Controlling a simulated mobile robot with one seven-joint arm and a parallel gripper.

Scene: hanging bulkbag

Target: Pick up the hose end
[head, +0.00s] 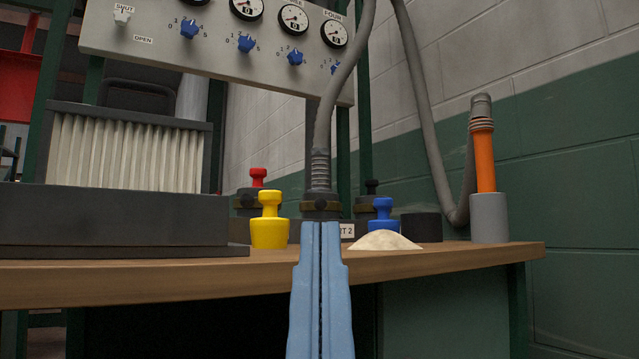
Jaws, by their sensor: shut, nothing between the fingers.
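A hose end with an orange sleeve (484,160) and a ribbed grey top stands upright in a grey cup (489,218) at the right of the bench. A grey hose (428,130) hangs beside it and loops low behind the cup. A second grey hose (338,90) comes down in the middle to a dark fitting with a brass collar (321,206). My gripper (321,226) points up, its blue fingers together and empty. Its tips overlap the bottom of that fitting in the picture; I cannot tell whether they touch. The orange sleeve is well to their right.
A pleated filter (125,150) stands left. A gauge panel (220,45) hangs above.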

